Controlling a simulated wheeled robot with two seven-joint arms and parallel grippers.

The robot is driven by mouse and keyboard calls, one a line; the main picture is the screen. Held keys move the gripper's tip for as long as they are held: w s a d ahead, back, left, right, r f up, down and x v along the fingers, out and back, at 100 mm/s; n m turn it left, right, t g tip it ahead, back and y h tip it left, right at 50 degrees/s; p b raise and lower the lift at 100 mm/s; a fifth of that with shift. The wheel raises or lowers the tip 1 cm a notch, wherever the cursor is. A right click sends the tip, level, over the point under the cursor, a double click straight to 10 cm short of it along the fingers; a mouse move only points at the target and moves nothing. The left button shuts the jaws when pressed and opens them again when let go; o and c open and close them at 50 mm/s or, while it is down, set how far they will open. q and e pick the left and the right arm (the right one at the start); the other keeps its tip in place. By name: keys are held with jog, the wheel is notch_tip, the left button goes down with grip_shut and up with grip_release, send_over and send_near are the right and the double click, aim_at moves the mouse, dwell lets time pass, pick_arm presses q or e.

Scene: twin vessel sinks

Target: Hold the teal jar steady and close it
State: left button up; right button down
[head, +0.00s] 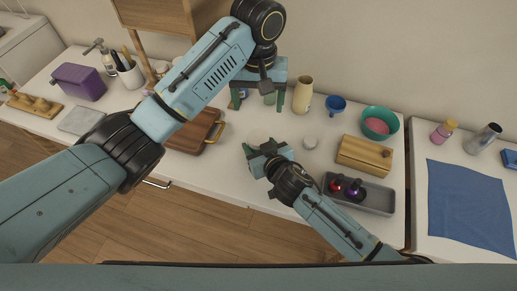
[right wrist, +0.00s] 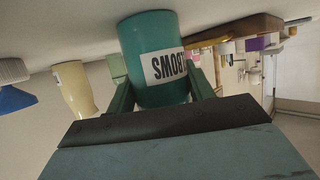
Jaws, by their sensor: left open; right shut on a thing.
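A small whitish round piece (head: 310,142) lies to the right, possibly a lid. My left gripper (head: 259,100) is open, above and behind the right one, fingers pointing down.
A wooden box (head: 364,155) and grey tray (head: 376,197) are right. A brown board (head: 188,138) lies left. Some counter is clear around the whitish piece.

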jog(key=shift+c, duration=2.4)
grip_release()
jog(key=shift+s+d, duration=0.1)
jog(key=p+v, duration=0.2)
jog(key=v, duration=1.1)
